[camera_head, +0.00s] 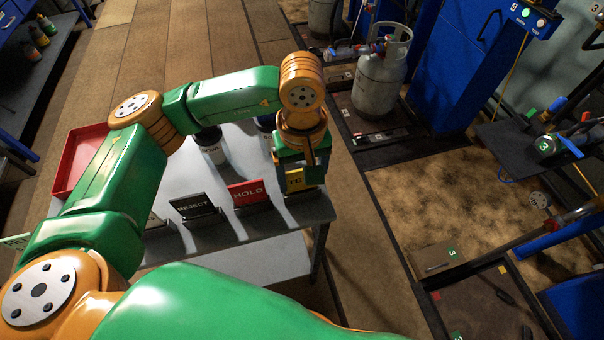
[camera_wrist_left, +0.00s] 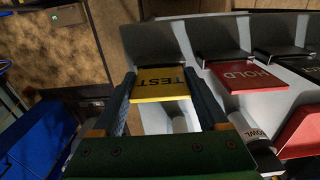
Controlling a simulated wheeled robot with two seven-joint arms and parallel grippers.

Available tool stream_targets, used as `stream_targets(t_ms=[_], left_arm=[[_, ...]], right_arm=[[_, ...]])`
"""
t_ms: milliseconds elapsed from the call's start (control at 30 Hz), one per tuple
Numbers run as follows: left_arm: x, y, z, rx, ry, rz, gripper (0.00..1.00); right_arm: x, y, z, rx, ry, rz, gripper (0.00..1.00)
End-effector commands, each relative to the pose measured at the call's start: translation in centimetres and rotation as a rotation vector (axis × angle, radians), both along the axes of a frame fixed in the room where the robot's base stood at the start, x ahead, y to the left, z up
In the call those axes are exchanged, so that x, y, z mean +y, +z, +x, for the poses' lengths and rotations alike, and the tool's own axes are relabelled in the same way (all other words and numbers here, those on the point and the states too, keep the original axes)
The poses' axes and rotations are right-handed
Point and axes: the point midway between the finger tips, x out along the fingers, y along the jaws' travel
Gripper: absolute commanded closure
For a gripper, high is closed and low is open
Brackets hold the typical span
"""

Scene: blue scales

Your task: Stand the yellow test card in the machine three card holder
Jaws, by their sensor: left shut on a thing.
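My left gripper (camera_head: 303,172) is shut on the yellow test card (camera_head: 295,178) at the right end of the grey table. In the left wrist view, the card (camera_wrist_left: 160,83) shows its TEST lettering between the two fingers (camera_wrist_left: 165,100). A dark card holder (camera_wrist_left: 143,42) lies right by the card's edge; I cannot tell whether the card still sits in it. My right gripper is out of view.
The red HOLD card (camera_head: 247,192) and black REJECT card (camera_head: 193,207) stand in holders left of my gripper. A red tray (camera_head: 80,160) and dark canisters (camera_head: 210,147) are on the table. A gas cylinder (camera_head: 381,80) stands beyond. Open floor separates the table from the right-hand units.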

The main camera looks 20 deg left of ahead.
Motion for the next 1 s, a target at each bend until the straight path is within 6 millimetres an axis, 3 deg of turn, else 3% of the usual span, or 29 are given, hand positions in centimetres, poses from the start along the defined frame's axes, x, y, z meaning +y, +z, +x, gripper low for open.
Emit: stream_targets(t_ms=[133,167,233,500,800,1000], left_arm=[[0.0,0.0,0.0,0.000,0.000,0.000,0.77],[0.0,0.0,0.0,0.000,0.000,0.000,0.18],[0.0,0.1,0.0,0.000,0.000,0.000,0.00],[0.0,0.4,0.1,-0.001,0.000,0.000,0.00],[0.0,6.2,0.1,-0.004,0.001,-0.001,0.00],[0.0,7.2,0.0,-0.001,0.000,0.001,0.00]], right_arm=[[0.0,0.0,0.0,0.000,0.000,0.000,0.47],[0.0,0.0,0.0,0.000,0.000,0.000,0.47],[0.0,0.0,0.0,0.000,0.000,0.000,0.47],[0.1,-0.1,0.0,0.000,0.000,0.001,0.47],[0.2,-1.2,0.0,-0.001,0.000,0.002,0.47],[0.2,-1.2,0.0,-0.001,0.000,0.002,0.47]])
